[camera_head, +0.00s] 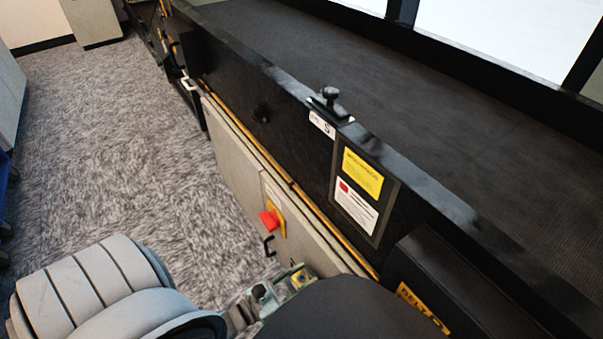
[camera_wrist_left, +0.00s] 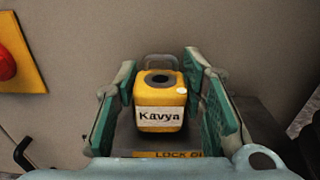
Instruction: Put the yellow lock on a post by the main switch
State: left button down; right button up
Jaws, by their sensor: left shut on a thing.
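The yellow lock (camera_wrist_left: 160,105) has a dark round keyway, a grey shackle and a white label reading "Kavya". It sits between the green pads of my left gripper (camera_wrist_left: 162,110), which is shut on it. In the head view my left gripper (camera_head: 285,288) is low beside the grey panel, with a bit of the yellow lock (camera_head: 299,278) showing. The main switch is a red knob (camera_head: 268,220) on a yellow plate (camera_head: 277,207). A black hooked post (camera_head: 268,246) sticks out just below it. In the wrist view the red knob (camera_wrist_left: 5,65) and post (camera_wrist_left: 18,150) are at the left.
The grey panel (camera_head: 235,150) runs along the side of the black conveyor (camera_head: 400,90). A yellow and white notice board (camera_head: 362,190) hangs above the switch. A strip reading "LOCK OU" (camera_wrist_left: 180,154) shows below the lock. Carpeted floor (camera_head: 110,140) is open at left.

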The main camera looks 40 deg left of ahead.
pick_arm(q)
jog(key=shift+f, duration=0.3)
dwell(0.7)
jog(key=c, duration=1)
grip_release()
jog(key=shift+o, duration=0.2)
jog(key=shift+s, duration=0.1)
jog(key=v, duration=1.2)
